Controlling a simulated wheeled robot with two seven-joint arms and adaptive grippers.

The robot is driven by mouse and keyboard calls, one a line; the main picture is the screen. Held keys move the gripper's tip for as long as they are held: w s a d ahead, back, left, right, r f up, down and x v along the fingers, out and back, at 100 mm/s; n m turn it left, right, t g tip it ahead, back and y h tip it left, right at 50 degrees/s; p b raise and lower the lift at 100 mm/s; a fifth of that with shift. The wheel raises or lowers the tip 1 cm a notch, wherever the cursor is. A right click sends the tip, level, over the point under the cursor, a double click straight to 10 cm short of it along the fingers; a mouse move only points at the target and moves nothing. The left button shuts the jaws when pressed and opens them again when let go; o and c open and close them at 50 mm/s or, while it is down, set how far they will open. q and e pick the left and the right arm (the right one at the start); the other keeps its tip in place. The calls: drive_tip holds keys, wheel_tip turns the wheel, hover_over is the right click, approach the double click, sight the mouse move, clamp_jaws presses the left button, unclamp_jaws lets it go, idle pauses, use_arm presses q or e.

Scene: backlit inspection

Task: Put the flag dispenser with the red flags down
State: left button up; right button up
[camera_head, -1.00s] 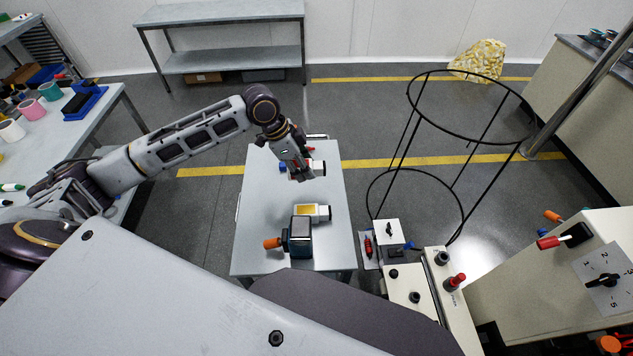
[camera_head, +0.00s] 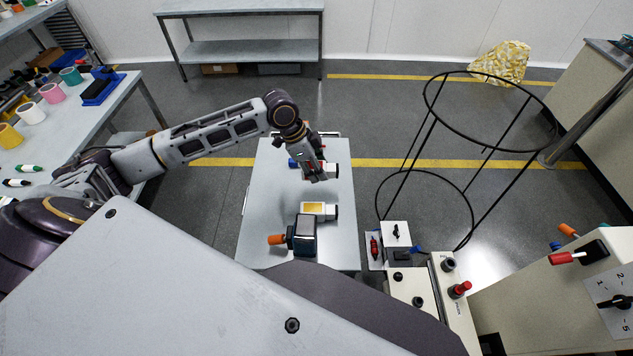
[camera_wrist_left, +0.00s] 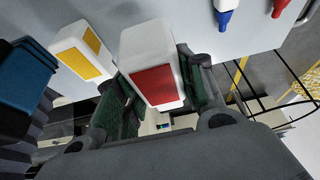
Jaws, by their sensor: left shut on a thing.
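The flag dispenser with the red flags (camera_wrist_left: 153,85) is a white box with a red face, seen in the left wrist view. It sits between the green-padded fingers of my left gripper (camera_wrist_left: 160,103), which is shut on it. In the head view my left gripper (camera_head: 317,177) is over the far half of the grey cart top (camera_head: 262,205). The dispenser's white end (camera_head: 331,171) shows to the right of the fingers. I cannot tell whether its underside touches the cart. My right gripper is not in view.
A dispenser with a yellow face (camera_head: 319,211) lies nearer on the cart. A blue-tipped marker (camera_head: 292,163) lies left of the gripper. A black wire frame (camera_head: 425,172) stands right of the cart.

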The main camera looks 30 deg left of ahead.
sight(317, 189)
use_arm(q)
drive_tip(key=shift+f, duration=0.9)
wheel_tip(317, 189, down, 2)
drive_tip(key=shift+f, duration=0.25)
drive_tip(key=shift+f+p, duration=0.5)
drive_tip(key=shift+p, duration=0.1)
drive_tip(key=shift+f, duration=0.5)
drive_tip(key=shift+f, duration=0.15)
drive_tip(key=o, duration=1)
